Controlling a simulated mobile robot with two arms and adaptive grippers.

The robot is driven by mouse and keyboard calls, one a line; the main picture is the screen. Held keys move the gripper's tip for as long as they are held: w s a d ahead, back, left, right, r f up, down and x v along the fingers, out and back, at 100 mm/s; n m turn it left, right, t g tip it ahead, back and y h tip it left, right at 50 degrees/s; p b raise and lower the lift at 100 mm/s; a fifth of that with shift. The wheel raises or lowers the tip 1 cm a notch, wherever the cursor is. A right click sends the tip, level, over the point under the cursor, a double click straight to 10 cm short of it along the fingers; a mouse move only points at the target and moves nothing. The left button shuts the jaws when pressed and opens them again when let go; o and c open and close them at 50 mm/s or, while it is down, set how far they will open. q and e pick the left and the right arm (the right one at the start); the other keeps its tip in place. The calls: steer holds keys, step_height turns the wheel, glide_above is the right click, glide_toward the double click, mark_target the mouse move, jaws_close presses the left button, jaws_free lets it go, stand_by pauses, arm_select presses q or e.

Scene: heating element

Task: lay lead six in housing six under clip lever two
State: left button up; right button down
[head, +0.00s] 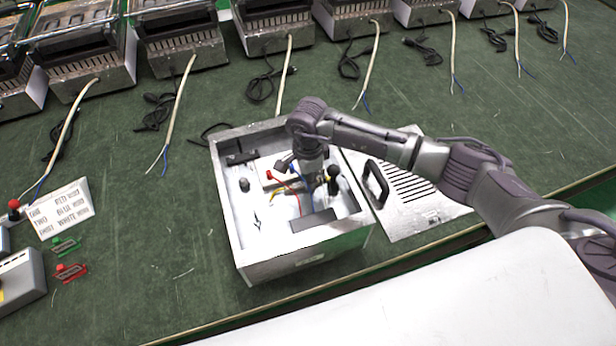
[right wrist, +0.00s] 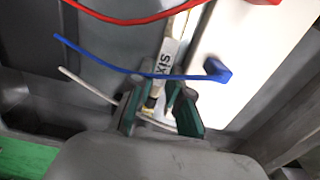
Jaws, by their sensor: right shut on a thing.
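The open metal housing (head: 228,222) stands at the middle of the bench, its inside facing up. My right gripper (head: 318,186) reaches down into it from the right. In the right wrist view its green-padded fingers (right wrist: 160,98) are closed around the end of a lead (right wrist: 167,56) with a white tag reading SIX. The fingers hide part of that end. A blue wire (right wrist: 120,68) and a red wire (right wrist: 130,20) cross near the tag. Red (head: 268,175) and black (head: 244,185) knob-like parts show inside the housing; I cannot tell which is clip lever two. My left gripper is out of view.
A vented lid (head: 415,215) with a black handle (head: 376,183) lies right of the housing. Several similar units with cables stand along the back. A printed card (head: 60,212), a green part (head: 66,246) and a red part (head: 71,272) lie at left.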

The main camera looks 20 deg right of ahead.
steer(key=c, duration=1.1)
jaws_free()
steer(key=shift+r, duration=0.25)
step_height(320, 180, up, 12)
steer(key=shift+f+b, duration=0.15)
steer(key=shift+b, duration=0.4)
